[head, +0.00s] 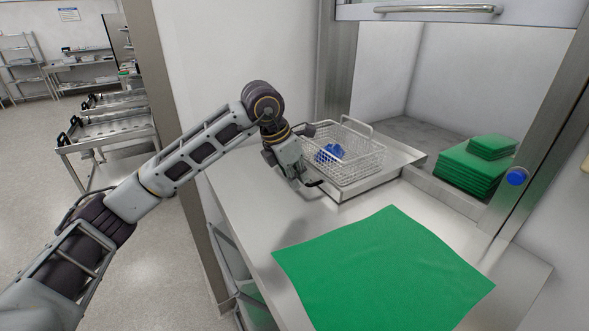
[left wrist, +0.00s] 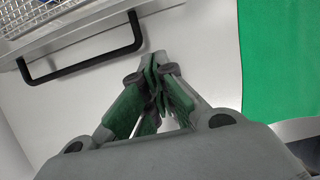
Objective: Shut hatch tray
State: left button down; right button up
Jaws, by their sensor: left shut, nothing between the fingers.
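The metal hatch tray (head: 378,181) sticks out of the open hatch onto the steel counter, with a wire basket (head: 362,168) on it. Its black handle (left wrist: 84,70) crosses the upper left of the left wrist view. My left gripper (head: 308,184) is at the tray's near left end, low over the counter. In the left wrist view my left gripper (left wrist: 158,62) is shut and empty, with its tips just beside the handle's right end. I cannot tell whether they touch it. My right gripper is not in view.
A blue item (head: 330,153) lies in the basket. A green cloth (head: 385,270) covers the counter's front. Folded green cloths (head: 470,168) are stacked inside the hatch at right. The hatch door (head: 455,12) is raised. Trolleys (head: 105,130) stand on the floor at left.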

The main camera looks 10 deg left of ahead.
pick_arm(q)
jog(key=x, duration=0.2)
jog(key=p+x, duration=0.1)
jog(key=x, duration=0.2)
jog(key=shift+w+d+f, duration=0.2)
jog(key=shift+w+d, duration=0.1)
jog(key=shift+d, duration=0.05)
jog(key=shift+w+d+p, duration=0.8)
jog(key=shift+w+d, duration=0.3)
jog(key=shift+w, duration=0.05)
jog(key=shift+f, duration=0.1)
jog(key=shift+w+d, duration=0.1)
